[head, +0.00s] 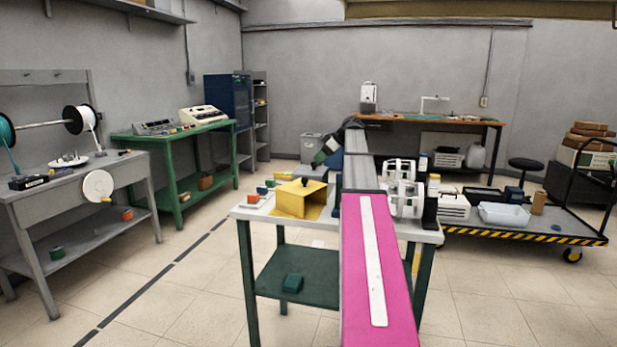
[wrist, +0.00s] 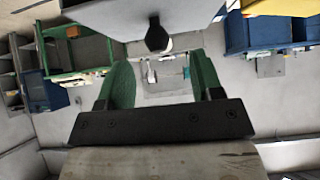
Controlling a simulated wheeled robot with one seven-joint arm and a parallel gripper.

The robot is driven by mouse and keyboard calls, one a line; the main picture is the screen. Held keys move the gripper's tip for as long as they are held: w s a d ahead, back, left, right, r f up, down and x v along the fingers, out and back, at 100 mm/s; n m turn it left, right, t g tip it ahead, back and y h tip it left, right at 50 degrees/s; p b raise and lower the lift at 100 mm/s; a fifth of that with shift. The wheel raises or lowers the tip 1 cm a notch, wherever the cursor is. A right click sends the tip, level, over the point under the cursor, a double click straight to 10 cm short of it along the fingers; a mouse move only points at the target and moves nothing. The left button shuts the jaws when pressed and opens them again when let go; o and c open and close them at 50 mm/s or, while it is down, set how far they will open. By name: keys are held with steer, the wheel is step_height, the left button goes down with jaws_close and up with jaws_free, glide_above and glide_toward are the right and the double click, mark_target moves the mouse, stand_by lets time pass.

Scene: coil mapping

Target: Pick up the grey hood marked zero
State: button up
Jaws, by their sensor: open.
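A light grey box-shaped thing (head: 311,146), likely the grey hood, stands behind the yellow hood at the left of my arm. No zero mark is readable on it. In the wrist view a grey body (wrist: 135,14) with a dark knob fills the top edge; it looks like the same hood, seen upside down. My gripper (head: 326,151) has green pads and is beside the grey box, partly overlapping its right side. In the wrist view my gripper (wrist: 163,78) is open and empty. The knob lies between the finger lines, beyond the tips.
A yellow hood (head: 297,199) and small coloured blocks (head: 262,190) stand on the near table (head: 250,213). White machines (head: 403,194) stand right of my arm. A loaded cart (head: 520,232) is further right. Open floor (head: 190,285) lies left.

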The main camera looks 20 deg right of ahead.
mark_target(315, 162)
steer(key=x, duration=0.4)
steer(key=shift+w+a+f, duration=0.15)
steer(key=shift+w+f, duration=0.05)
steer(key=shift+f, duration=0.15)
jaws_close()
steer(key=shift+r, duration=0.1)
